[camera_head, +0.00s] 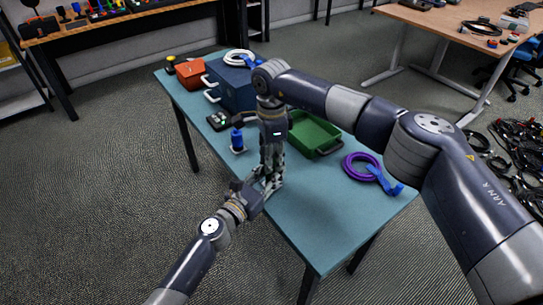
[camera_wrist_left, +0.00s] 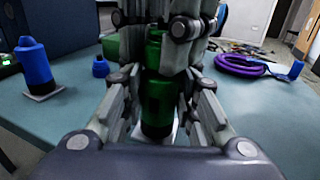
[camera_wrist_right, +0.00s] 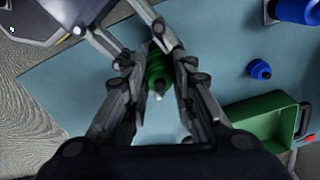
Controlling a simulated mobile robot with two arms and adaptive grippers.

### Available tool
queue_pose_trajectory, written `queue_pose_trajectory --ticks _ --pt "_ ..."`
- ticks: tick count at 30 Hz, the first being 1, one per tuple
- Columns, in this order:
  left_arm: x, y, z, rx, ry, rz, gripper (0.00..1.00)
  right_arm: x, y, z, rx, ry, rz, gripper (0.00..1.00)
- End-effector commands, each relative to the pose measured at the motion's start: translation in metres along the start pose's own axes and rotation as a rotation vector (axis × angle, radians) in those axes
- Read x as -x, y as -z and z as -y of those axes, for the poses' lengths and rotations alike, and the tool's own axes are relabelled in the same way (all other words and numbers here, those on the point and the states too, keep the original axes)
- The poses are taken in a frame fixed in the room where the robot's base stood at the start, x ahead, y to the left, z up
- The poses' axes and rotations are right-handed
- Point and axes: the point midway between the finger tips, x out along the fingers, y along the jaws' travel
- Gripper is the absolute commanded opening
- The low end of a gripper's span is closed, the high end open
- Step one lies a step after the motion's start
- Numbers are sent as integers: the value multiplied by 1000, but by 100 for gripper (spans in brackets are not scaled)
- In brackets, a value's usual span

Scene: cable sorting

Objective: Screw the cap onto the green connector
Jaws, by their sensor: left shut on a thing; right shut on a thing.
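The green connector (camera_wrist_left: 158,105) stands upright over a pale plate in the left wrist view. My left gripper (camera_head: 264,186) is shut around its body from the side. My right gripper (camera_head: 272,181) points straight down above it, its fingers also showing at the top of the left wrist view (camera_wrist_left: 165,30). The right gripper is shut on a green piece, which I take to be the cap (camera_wrist_right: 157,68). The fingers hide most of the cap and the joint between it and the connector, so I cannot tell how they meet.
A blue connector (camera_head: 237,140) stands to the left, with a loose blue cap (camera_wrist_left: 100,67) near it. A green bin (camera_head: 312,136), a purple cable coil (camera_head: 361,166), a blue box (camera_head: 232,90) and a red box (camera_head: 190,72) share the teal table (camera_head: 305,215). Its front right is clear.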

Motion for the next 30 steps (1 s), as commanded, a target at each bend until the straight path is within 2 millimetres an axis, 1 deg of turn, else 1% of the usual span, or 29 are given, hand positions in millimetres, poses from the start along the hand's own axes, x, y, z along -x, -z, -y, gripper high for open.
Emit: queue_pose_trajectory --ticks 9,18,25,30 --pt "0 0 0 0 1 1 0 -8 0 0 -1 -2 -1 15" --pt "0 -1 2 0 4 4 0 -11 1 -1 -3 -3 -3 15" --pt "-1 -2 2 1 6 6 0 -11 2 -1 -4 -3 -5 15" --pt "-1 -3 3 1 7 7 0 -5 3 0 -5 -6 -5 15"
